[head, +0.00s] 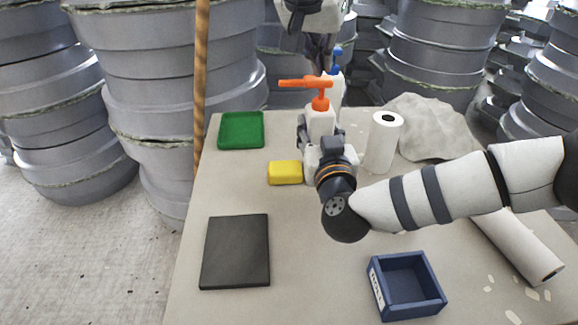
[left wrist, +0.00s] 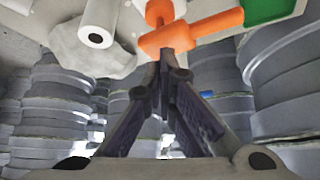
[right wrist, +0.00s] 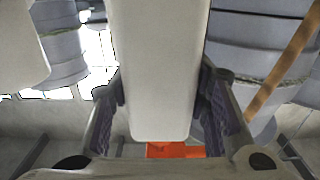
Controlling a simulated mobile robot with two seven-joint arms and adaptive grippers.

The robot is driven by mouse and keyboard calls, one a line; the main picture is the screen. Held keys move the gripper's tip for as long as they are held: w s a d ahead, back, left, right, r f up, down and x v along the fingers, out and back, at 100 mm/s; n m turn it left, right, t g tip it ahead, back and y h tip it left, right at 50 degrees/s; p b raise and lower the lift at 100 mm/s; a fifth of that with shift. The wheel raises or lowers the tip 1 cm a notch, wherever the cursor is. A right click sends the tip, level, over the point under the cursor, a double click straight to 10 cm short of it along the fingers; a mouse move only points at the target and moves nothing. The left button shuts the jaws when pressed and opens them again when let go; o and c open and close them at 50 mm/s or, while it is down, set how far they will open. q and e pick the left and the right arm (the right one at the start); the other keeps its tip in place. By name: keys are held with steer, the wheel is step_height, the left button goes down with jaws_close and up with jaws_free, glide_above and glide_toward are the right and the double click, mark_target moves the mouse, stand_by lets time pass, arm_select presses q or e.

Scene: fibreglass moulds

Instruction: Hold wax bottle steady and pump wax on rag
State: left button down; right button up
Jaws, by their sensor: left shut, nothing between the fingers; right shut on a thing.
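The white wax bottle (head: 319,124) stands on the table with an orange pump head (head: 320,88) whose spout points left. My right gripper (head: 322,135) is shut around the bottle's body; the bottle (right wrist: 160,70) fills the space between its fingers in the right wrist view. My left gripper (head: 321,68) comes down from above, shut and empty, with its fingertips close to the pump head. In the left wrist view the tips lie by the orange pump (left wrist: 170,38); I cannot tell if they touch. A yellow block (head: 285,172), perhaps the folded rag, lies left of the bottle's foot.
A blue-topped bottle (head: 336,88) stands behind the pump, and a white roll (head: 381,145) to its right. A green tray (head: 241,130), dark mat (head: 235,252), blue box (head: 404,284) and grey crumpled sheet (head: 428,125) lie on the table (head: 310,275). The front middle is clear.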

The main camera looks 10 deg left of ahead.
arm_select(q)
steer(key=shift+f, duration=1.3)
steer(key=shift+r, duration=1.55)
steer(key=shift+r, duration=0.1)
steer(key=shift+r, duration=2.95)
arm_select(e)
steer(key=o, duration=1.4)
